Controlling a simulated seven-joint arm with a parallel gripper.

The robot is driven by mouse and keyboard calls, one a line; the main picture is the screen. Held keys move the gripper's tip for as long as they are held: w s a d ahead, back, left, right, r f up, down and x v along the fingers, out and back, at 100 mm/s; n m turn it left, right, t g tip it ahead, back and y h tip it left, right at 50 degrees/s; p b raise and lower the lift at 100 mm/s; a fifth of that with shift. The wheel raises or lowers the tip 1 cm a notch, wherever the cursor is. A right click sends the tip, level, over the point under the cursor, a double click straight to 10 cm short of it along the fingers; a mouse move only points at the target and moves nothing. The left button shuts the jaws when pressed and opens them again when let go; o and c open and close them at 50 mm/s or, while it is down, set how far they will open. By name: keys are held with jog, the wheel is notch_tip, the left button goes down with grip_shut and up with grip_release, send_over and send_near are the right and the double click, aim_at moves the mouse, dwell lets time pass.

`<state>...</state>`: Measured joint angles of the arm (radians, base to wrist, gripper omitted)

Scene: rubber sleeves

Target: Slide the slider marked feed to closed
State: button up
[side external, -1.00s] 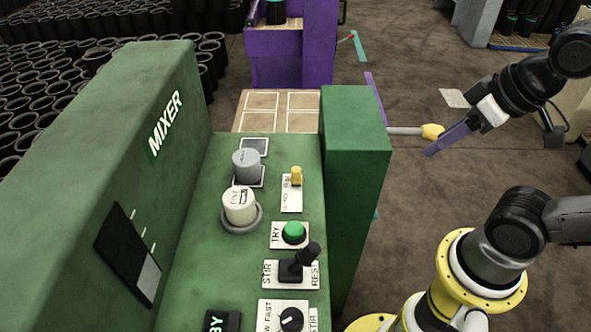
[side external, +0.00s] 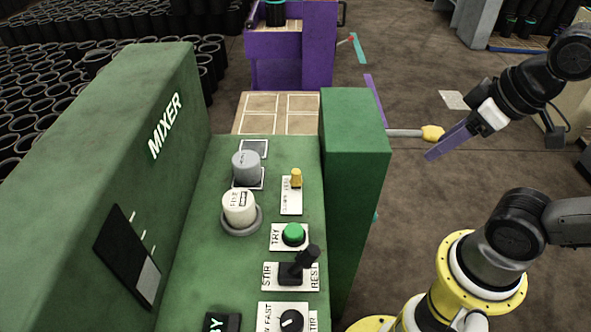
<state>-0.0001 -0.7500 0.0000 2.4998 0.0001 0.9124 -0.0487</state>
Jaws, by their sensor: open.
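A small yellow slider knob (side external: 296,178) stands at the far end of a white label plate (side external: 291,203) on the green panel. The print on the plate is too small to read, so I cannot tell whether it says feed. My gripper (side external: 436,152), with purple fingers, is in the air to the right of the green machine, well away from this knob. It is open, and nothing shows between its fingers. In the picture its fingertips are close to a yellow-ended rod (side external: 432,133) on the machine's right side; I cannot tell if they touch.
The mixer panel also carries a grey knob (side external: 246,167), a white knob (side external: 239,206), a green button (side external: 293,234), a black lever (side external: 303,262) and a rotary knob (side external: 291,320). A tall green block (side external: 355,140) stands between the panel and my gripper. Black sleeves fill the left background.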

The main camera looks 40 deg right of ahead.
jog(key=w+r+n, duration=0.4)
jog(key=r+n, duration=0.1)
jog(key=r, duration=0.1)
jog(key=n+g, duration=0.5)
jog(key=n, duration=0.3)
send_over(296, 171)
notch_tip(296, 171, down, 4)
jog(key=r, duration=0.1)
notch_tip(296, 171, down, 13)
jog(key=shift+f, duration=0.2)
grip_shut()
